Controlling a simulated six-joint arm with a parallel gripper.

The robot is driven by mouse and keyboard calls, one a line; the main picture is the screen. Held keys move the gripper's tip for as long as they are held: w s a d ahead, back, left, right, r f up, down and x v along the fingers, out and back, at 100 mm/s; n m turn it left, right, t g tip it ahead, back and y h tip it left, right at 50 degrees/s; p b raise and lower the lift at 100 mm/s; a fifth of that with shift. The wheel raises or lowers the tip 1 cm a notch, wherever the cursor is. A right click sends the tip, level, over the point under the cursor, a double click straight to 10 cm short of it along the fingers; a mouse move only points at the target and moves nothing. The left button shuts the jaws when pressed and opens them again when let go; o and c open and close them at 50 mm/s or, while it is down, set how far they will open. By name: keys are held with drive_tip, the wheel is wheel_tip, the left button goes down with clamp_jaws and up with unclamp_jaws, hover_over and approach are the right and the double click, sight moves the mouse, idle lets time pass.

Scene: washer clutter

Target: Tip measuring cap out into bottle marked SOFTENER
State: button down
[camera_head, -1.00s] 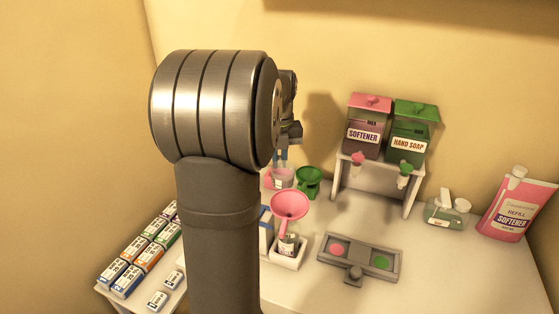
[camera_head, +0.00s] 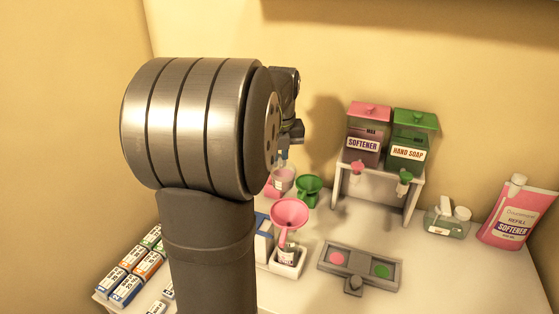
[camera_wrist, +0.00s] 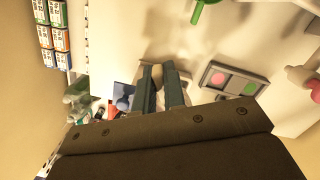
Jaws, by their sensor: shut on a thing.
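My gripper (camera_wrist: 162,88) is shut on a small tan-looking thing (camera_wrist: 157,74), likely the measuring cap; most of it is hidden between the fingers. In the head view a clear cup with pink in it (camera_head: 284,180) shows just below my gripper (camera_head: 284,157), partly behind my arm. A pink funnel (camera_head: 289,212) stands in a small labelled bottle (camera_head: 287,252) in front of the cup. That bottle's label is too small to read. The cup and the funnel look apart.
The bottle stands in a white holder (camera_head: 292,268). A green funnel (camera_head: 309,188) is close behind it. Softener (camera_head: 364,145) and hand soap (camera_head: 408,152) dispensers sit on a stand. A two-button panel (camera_head: 360,265), a refill pouch (camera_head: 515,212) and several small boxes (camera_head: 125,270) surround the area.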

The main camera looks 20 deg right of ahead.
drive_tip(key=shift+s+r+t, duration=0.25)
drive_tip(key=shift+r+t, duration=0.15)
drive_tip(key=shift+r, duration=0.6)
drive_tip(key=shift+s+a+r+t+h, duration=0.2)
drive_tip(key=shift+s+r+t, duration=0.4)
drive_tip(key=shift+t, duration=0.05)
drive_tip(key=shift+s+a+r+t+h, duration=0.2)
drive_tip(key=shift+s+r+t, duration=0.35)
drive_tip(key=shift+s+t, duration=0.1)
drive_tip(key=s+r+t, duration=0.1)
drive_tip(key=s+t, duration=0.1)
drive_tip(key=t, duration=0.1)
drive_tip(key=shift+s+a+r+h, duration=0.35)
drive_tip(key=shift+h, duration=0.05)
drive_tip(key=shift+s+a+r+t+h, duration=0.15)
drive_tip(key=shift+s+t, duration=0.2)
drive_tip(key=shift+t, duration=0.2)
drive_tip(key=shift+s+a+r+t+h, duration=0.15)
drive_tip(key=shift+s+t, duration=0.2)
drive_tip(key=shift+t, duration=0.2)
drive_tip(key=shift+s+a+f+t+h, duration=0.15)
drive_tip(key=shift+s+t+h, duration=0.25)
drive_tip(key=shift+s+t, duration=0.6)
drive_tip(key=shift+w, duration=0.25)
drive_tip(key=shift+t, duration=0.3)
